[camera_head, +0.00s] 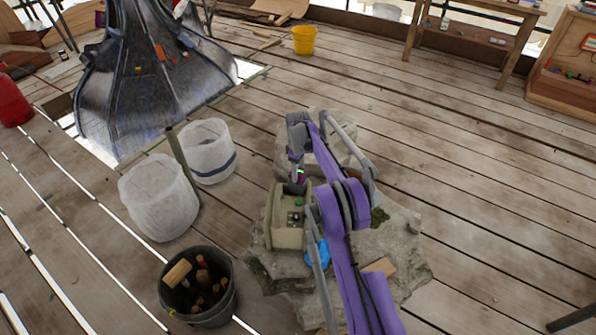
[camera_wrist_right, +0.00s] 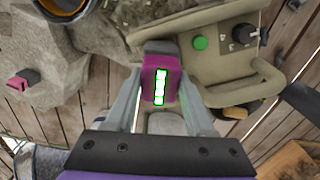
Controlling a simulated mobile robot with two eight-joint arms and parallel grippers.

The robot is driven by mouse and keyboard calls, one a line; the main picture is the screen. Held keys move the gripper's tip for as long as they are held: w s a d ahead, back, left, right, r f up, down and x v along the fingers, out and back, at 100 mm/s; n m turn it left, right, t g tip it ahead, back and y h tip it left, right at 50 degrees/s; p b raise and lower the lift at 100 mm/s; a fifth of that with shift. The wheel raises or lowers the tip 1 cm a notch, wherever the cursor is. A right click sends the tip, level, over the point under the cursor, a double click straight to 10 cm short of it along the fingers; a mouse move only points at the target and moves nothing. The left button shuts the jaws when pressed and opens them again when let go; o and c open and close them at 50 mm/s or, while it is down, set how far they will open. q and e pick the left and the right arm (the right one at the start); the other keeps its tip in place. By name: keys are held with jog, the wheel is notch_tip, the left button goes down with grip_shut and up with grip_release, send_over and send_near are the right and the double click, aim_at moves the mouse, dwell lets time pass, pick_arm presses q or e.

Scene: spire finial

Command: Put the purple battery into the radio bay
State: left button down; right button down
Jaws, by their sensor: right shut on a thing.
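The purple battery (camera_wrist_right: 149,86) has a dark end and a glowing green-white strip. My right gripper (camera_wrist_right: 160,98) is shut on it, one finger on each side. In the head view the battery (camera_head: 298,175) shows small at the far end of the beige radio (camera_head: 285,238). The radio (camera_wrist_right: 232,72) has a green button and a dark knob. In the wrist view the battery's dark end overlaps the radio's edge; I cannot tell whether it touches or enters the bay, whose opening is not clearly seen. My left gripper is not in view.
The radio rests on grey stone blocks (camera_head: 385,245). A small pink and dark block (camera_wrist_right: 22,80) lies left in the wrist view. A black tool bucket (camera_head: 205,318) and two white bags (camera_head: 158,200) stand left. Plank floor on the right is mostly clear.

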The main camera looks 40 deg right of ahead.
jog(key=shift+f, duration=0.3)
jog(key=shift+c, duration=1.3)
grip_release()
